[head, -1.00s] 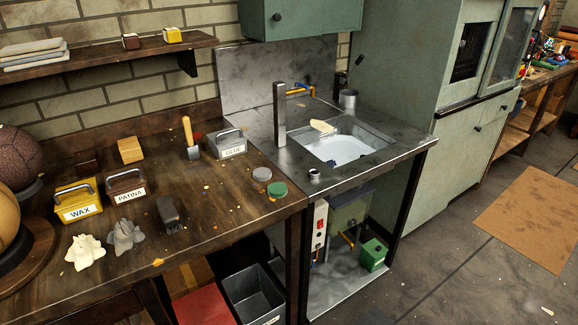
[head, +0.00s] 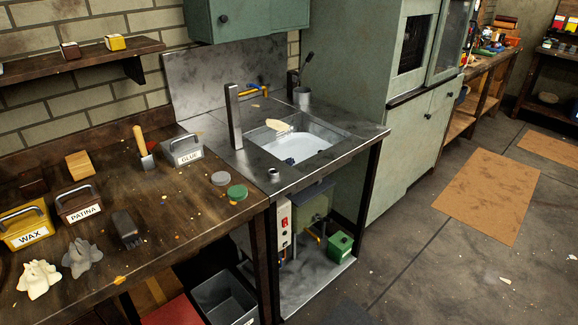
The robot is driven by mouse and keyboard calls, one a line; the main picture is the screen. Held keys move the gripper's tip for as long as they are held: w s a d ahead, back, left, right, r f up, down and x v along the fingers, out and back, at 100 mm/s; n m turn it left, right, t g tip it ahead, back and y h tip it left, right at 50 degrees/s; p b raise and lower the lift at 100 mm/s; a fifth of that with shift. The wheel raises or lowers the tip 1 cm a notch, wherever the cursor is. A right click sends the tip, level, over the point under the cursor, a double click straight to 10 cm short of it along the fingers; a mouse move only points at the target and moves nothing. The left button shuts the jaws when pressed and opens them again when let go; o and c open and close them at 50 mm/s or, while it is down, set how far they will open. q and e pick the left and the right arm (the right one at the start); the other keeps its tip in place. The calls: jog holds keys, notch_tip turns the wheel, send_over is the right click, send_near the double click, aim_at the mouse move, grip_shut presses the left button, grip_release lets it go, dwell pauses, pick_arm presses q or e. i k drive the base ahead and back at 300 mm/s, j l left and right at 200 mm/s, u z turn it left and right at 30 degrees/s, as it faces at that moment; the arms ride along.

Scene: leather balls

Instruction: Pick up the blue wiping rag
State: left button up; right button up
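I cannot make out a clearly blue rag. A small dark blue patch (head: 290,161) shows at the near edge of the sink basin; it is too small to tell what it is. Two crumpled cloths lie on the front left of the wooden bench: a cream cloth (head: 40,278) and a grey cloth (head: 82,257). Neither of my grippers is in view.
The wooden bench (head: 185,220) holds a yellow WAX box (head: 24,226), a PATINA box (head: 78,204), a GLUE box (head: 183,151), a brush (head: 126,228) and lids. A metal sink (head: 325,148) adjoins it. Floor at right is mostly open, with a brown mat (head: 490,195).

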aim_at(291, 161)
jog(key=i+l+u, duration=0.25)
jog(key=l, duration=0.5)
jog(key=i+l+u, duration=0.1)
jog(key=l+u, duration=0.2)
jog(key=l, duration=0.45)
jog(key=l+u, duration=0.25)
jog(key=l, duration=0.5)
